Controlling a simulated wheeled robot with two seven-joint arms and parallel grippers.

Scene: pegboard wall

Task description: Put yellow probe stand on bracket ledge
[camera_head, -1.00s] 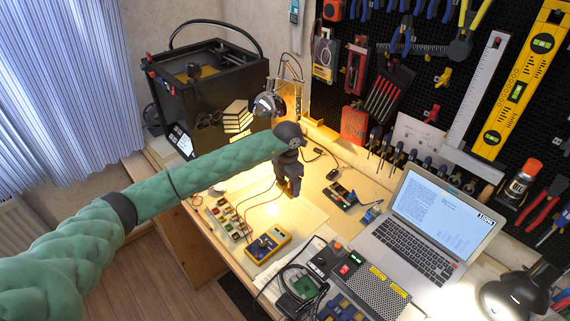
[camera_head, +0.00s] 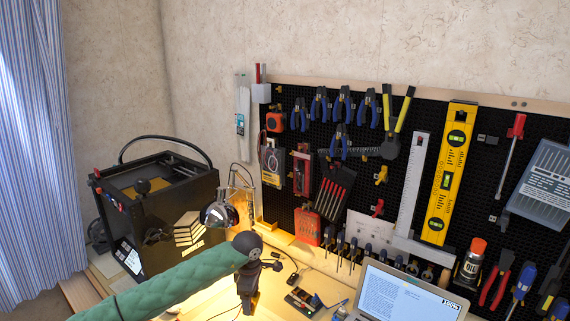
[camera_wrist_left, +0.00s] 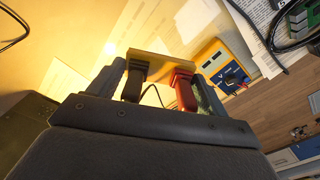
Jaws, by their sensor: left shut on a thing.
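My left gripper (camera_head: 247,296) hangs over the workbench, pointing down. In the left wrist view its fingers (camera_wrist_left: 160,82) are shut on the yellow probe stand (camera_wrist_left: 158,62), a yellow bar with a black probe and a red probe in it. The stand cannot be made out in the head view. A yellow bracket ledge (camera_head: 278,237) is at the lower left of the pegboard, to the right of and behind my left gripper. The two are apart. My right gripper is not in view.
A black boxy machine (camera_head: 165,215) stands to the left, with a lit desk lamp (camera_head: 222,213) beside it. A red case (camera_head: 307,227) hangs near the ledge. A laptop (camera_head: 405,295) is at the right. A yellow multimeter (camera_wrist_left: 222,66) shows in the left wrist view.

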